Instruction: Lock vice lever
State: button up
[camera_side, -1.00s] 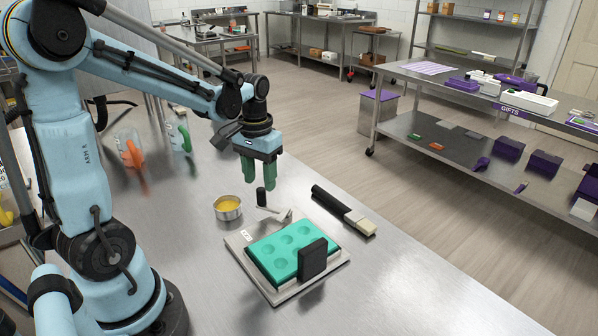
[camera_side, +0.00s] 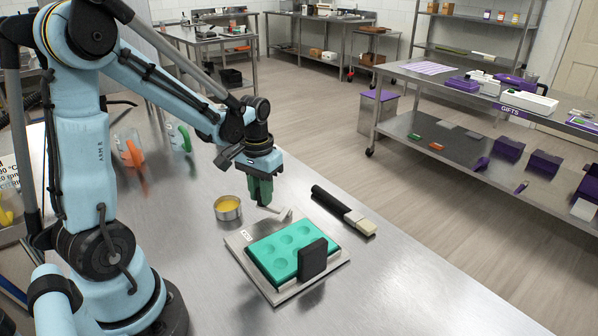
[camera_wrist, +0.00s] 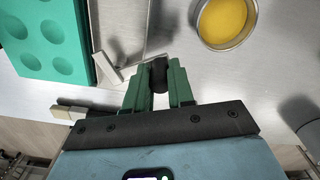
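The vice (camera_side: 243,238) lies on the steel bench, its flat pale base carrying a teal mould (camera_side: 290,250) with round hollows and a black upright plate (camera_side: 312,260). Its grey lever arm (camera_side: 280,214) is at the back edge, with an upright black knob. In the wrist view the knob (camera_wrist: 159,75) is between my gripper's two green fingertips (camera_wrist: 159,84), which appear to touch it from both sides. In the side view my gripper (camera_side: 261,195) points down over the lever, fingers close together, hiding the knob.
A metal cup of yellow liquid (camera_side: 228,208) stands close to the left of the lever. A brush with a black handle (camera_side: 333,202) lies to its right. Two jugs, with orange (camera_side: 133,153) and green (camera_side: 185,137) handles, stand farther back. The front right of the bench is clear.

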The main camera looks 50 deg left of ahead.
grip_shut()
jog(key=shift+s, duration=0.1)
jog(key=n, duration=0.1)
jog(key=s+d+n, duration=0.1)
jog(key=n, duration=0.1)
jog(key=shift+s+d+n, duration=0.15)
jog(key=shift+n, duration=0.15)
jog(key=n, duration=0.1)
jog(key=s+d+n, duration=0.1)
jog(key=shift+d+n, duration=0.1)
jog(key=shift+n, duration=0.3)
jog(key=shift+s+d+n, duration=0.2)
jog(key=shift+d+n, duration=0.45)
jog(key=shift+n, duration=0.55)
jog(key=shift+s+d+n, duration=0.1)
jog(key=shift+d+n, duration=0.3)
jog(key=shift+n, duration=0.4)
jog(key=shift+d+n, duration=0.4)
jog(key=shift+n, duration=0.4)
jog(key=o, duration=0.7)
grip_release()
jog(key=shift+r, duration=0.1)
